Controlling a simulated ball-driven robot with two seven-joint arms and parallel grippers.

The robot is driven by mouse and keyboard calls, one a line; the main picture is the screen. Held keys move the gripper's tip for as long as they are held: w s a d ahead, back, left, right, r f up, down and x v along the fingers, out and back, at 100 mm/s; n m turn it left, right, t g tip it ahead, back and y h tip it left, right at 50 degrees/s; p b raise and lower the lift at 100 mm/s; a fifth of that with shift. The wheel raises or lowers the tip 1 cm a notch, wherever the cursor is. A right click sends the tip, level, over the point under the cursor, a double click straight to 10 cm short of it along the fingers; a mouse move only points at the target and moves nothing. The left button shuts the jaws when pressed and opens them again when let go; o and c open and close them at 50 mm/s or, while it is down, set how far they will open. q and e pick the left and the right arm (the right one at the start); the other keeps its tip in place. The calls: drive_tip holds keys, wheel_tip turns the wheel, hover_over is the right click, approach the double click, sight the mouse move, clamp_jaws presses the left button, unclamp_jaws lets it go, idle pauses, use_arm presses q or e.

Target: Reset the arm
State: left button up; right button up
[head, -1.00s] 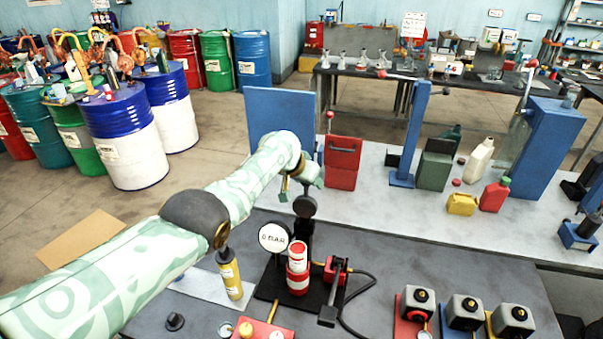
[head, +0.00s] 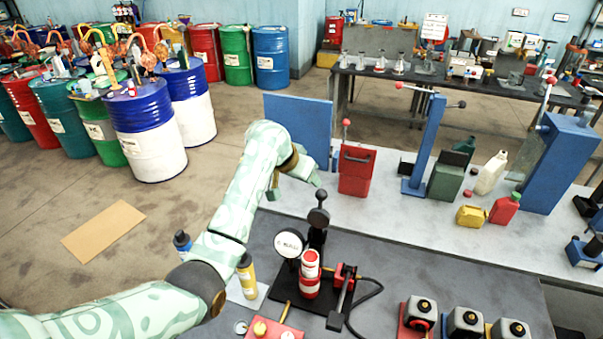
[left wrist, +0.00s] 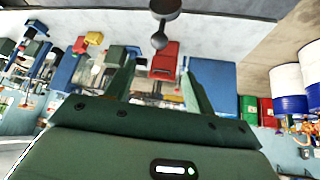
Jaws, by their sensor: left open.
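My left arm comes in from the lower left in the head view. Its gripper (head: 293,187) hangs in front of the blue panel, above the near edge of the pale bench. In the left wrist view the picture is upside down, and the two green fingers of the left gripper (left wrist: 158,76) stand apart with nothing between them. In the head view the hand partly hides the fingers. My right gripper is not in view.
A gauge (head: 289,243) and a red-white canister (head: 310,262) stand on the dark bench below the hand. A yellow bottle (head: 247,277) is beside the forearm. A red can (head: 356,170) stands right of the hand.

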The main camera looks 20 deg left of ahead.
use_arm(q)
drive_tip(key=shift+s+a+r, duration=0.1)
drive_tip(key=shift+s+r, duration=0.15)
drive_tip(key=shift+r, duration=0.1)
